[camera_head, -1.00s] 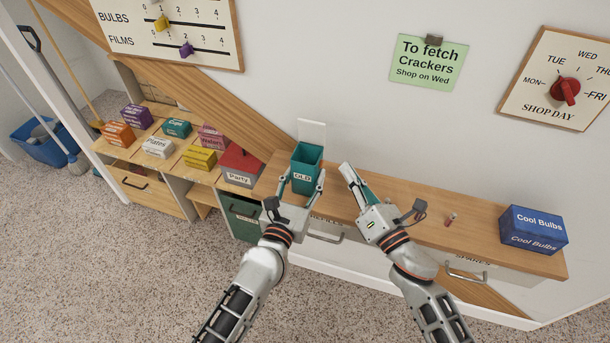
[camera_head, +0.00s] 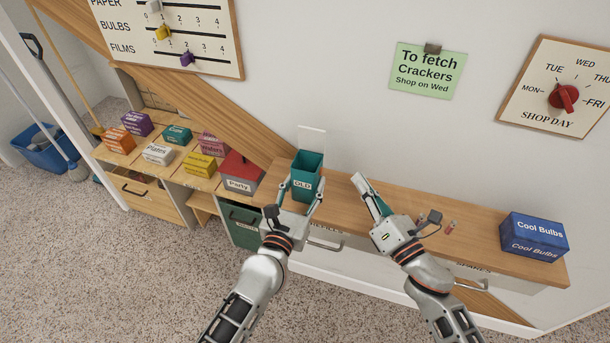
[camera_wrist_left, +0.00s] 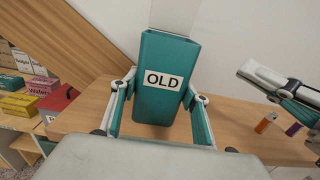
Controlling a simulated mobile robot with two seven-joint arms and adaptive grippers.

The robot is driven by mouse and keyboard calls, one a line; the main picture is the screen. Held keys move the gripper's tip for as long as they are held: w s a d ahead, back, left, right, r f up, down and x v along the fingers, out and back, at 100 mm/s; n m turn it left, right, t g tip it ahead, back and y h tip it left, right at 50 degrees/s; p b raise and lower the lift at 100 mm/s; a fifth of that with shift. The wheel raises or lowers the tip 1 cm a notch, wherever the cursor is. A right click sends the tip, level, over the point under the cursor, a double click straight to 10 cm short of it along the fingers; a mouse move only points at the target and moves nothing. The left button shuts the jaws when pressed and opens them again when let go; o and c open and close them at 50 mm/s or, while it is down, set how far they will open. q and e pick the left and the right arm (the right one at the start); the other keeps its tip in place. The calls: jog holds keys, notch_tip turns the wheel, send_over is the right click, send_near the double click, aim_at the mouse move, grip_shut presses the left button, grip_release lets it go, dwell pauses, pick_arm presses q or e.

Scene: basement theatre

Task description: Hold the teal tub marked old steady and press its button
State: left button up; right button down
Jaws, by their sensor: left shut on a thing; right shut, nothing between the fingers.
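The teal tub marked OLD (camera_head: 306,170) stands upright on the wooden counter, its pale lid raised at the back against the wall. It also shows in the left wrist view (camera_wrist_left: 166,65), label facing me. My left gripper (camera_head: 301,193) is shut on the tub, one finger on each side. My right gripper (camera_head: 367,190) is shut and empty, a little right of the tub and apart from it, above the counter; its fingers also show in the left wrist view (camera_wrist_left: 258,76). I cannot make out a button on the tub.
A red and grey Party box (camera_head: 242,173) stands left of the tub. A blue Cool Bulbs box (camera_head: 534,236) is at the counter's right end. The counter (camera_head: 338,195) has drawers below.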

pick_arm(q)
jog(key=o, duration=1.3)
